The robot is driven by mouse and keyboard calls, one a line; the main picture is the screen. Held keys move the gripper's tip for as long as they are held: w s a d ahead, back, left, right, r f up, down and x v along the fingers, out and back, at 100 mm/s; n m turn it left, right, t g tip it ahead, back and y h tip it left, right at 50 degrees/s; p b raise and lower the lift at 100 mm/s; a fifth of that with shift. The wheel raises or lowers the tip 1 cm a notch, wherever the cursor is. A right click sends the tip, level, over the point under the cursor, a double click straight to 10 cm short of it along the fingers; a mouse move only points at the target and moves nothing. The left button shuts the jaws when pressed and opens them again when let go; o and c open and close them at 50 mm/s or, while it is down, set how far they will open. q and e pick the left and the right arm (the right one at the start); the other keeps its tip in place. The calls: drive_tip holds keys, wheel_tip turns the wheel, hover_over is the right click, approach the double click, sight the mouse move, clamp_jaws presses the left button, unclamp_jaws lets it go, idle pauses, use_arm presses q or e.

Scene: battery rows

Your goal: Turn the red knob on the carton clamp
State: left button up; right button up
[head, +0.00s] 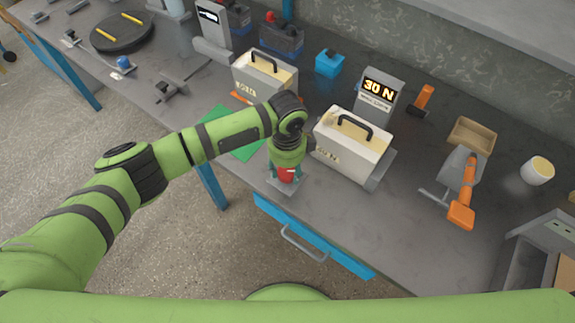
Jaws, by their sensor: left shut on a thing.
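The red knob (286,175) sits on a small grey base plate (286,187) near the front edge of the bench. My left gripper (287,170) comes down on it from above and is shut on it; the gripper's wrist hides much of the knob. To the right, a cream box with a black handle (345,153) stands against a grey plate (380,172). Behind it a grey display unit (378,95) reads "30 N". I cannot tell how the knob connects to these parts. My right gripper is not in view.
Another cream box (265,72) stands behind my left arm, near a green mat (222,138). An orange-handled tool (462,205), a tan tray (471,137) and a white cup (537,171) are on the right. A blue drawer (300,237) is below the front edge.

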sight(286, 171)
use_arm(q)
drive_tip(key=shift+a+f+m, duration=0.1)
drive_tip(key=shift+a+m, duration=0.15)
drive_tip(key=shift+m, duration=1.05)
drive_tip(key=o, duration=1.2)
drive_tip(key=shift+w, duration=0.1)
drive_tip(key=shift+c, duration=0.2)
drive_tip(key=shift+m, duration=0.3)
drive_tip(key=shift+d+r, duration=0.2)
drive_tip(key=shift+r, duration=0.3)
wheel_tip(286, 171, up, 11)
drive_tip(key=shift+a, duration=0.15)
